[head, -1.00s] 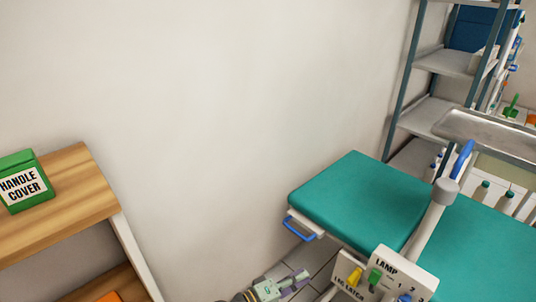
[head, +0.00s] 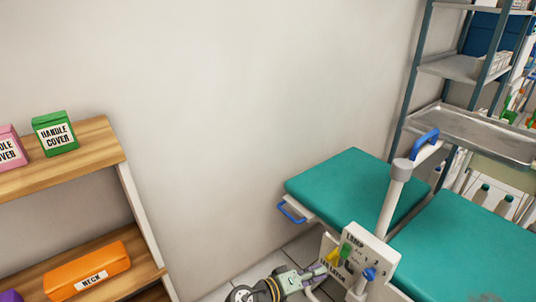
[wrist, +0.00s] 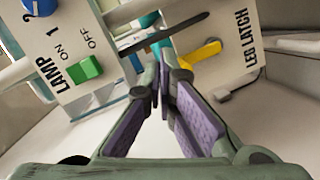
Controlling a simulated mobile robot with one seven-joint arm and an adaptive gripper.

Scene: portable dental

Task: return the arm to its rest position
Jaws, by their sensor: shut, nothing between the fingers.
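My gripper (head: 322,270) is at the bottom middle of the head view, low beside the dental unit's control panel (head: 378,246). In the wrist view my gripper (wrist: 160,85) has its two purple-padded fingers together at the tips, with nothing seen between them. Behind the fingers are a green LAMP switch (wrist: 86,68), a blue knob (wrist: 40,6) and a yellow LEG LATCH lever (wrist: 200,54). Whether the fingertips touch the panel or lever, I cannot tell. Most of my arm is out of view.
A teal padded chair (head: 345,190) with a blue handle (head: 291,212) stands beside the panel. A wooden shelf (head: 100,150) at left holds a green box (head: 55,134) and an orange box (head: 88,272). A metal rack (head: 440,67) stands behind. Bare wall fills the middle.

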